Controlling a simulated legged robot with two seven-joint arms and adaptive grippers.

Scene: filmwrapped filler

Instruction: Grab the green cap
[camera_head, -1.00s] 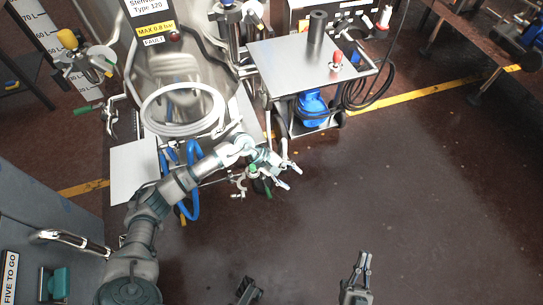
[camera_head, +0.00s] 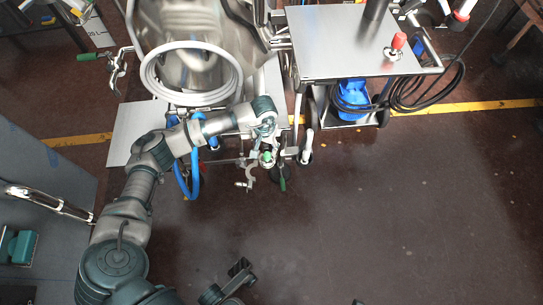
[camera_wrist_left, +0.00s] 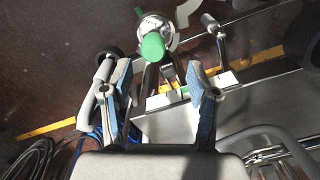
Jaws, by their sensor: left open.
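The green cap (camera_head: 267,156) sits on a metal fitting in front of the steel tank, close to the end of my left arm in the head view. In the left wrist view the green cap (camera_wrist_left: 153,46) is a rounded green end, just beyond and between the fingertips. My left gripper (camera_wrist_left: 158,68) is open with nothing between its blue-padded fingers. In the head view my left gripper (camera_head: 270,141) is small and hard to make out beside the fitting. Only a tip of my right gripper (camera_head: 358,302) shows at the bottom edge.
A green valve handle (camera_head: 282,184) hangs by the fitting; it also shows in the left wrist view (camera_wrist_left: 140,11). A steel cart (camera_head: 345,45) stands to the right, and a white hose coil (camera_head: 190,97) and blue hoses (camera_head: 193,184) to the left. The floor at right is clear.

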